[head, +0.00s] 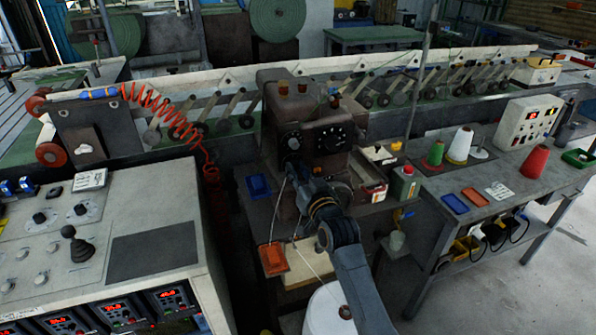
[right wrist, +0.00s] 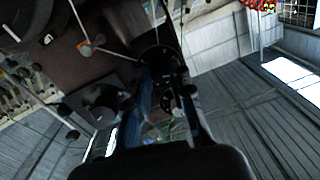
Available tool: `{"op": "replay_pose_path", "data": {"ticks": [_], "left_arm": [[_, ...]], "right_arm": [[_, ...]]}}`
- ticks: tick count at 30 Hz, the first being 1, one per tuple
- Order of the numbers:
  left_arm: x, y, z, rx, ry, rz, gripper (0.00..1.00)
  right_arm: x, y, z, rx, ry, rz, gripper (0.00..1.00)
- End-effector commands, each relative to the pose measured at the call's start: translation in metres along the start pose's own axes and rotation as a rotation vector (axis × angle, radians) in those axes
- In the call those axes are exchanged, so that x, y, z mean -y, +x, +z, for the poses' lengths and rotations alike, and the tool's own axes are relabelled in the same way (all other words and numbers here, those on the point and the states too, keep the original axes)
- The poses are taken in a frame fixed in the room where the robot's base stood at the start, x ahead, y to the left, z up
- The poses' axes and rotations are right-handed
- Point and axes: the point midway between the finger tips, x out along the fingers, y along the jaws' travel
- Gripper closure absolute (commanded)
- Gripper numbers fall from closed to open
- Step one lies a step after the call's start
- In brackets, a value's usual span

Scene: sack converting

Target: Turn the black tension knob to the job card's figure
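The brown sewing machine head (head: 300,108) stands in the middle of the head view. Its front carries a large black dial (head: 331,138) with pale marks and a smaller black round knob (head: 291,141) left of it. My right gripper (head: 298,174) is just below and in front of these, partly hidden by its own arm. In the right wrist view its two dark fingers (right wrist: 168,78) stand apart, with a round black part (right wrist: 158,57) at or just beyond their tips; contact cannot be told. White cards lie on the left console (head: 90,180) and right table (head: 499,191); their writing is unreadable.
The control console (head: 150,190) with a joystick stands at the left. A coiled red hose (head: 165,112) hangs behind it. Thread cones (head: 459,146) and a display box (head: 528,122) stand on the right table.

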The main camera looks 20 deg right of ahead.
Motion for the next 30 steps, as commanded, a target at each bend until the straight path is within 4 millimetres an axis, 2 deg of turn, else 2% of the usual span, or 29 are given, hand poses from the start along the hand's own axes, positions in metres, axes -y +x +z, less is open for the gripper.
{"op": "replay_pose_path", "data": {"ticks": [11,30], "left_arm": [[-0.001,-0.003,0.000,0.001,0.001,0.001,0.22],[0.000,-0.021,-0.001,0.002,-0.001,0.001,0.22]], "right_arm": [[0.000,0.000,-0.001,-0.001,0.052,0.001,1.00],[0.000,0.000,-0.001,-0.018,0.481,-0.002,1.00]]}}
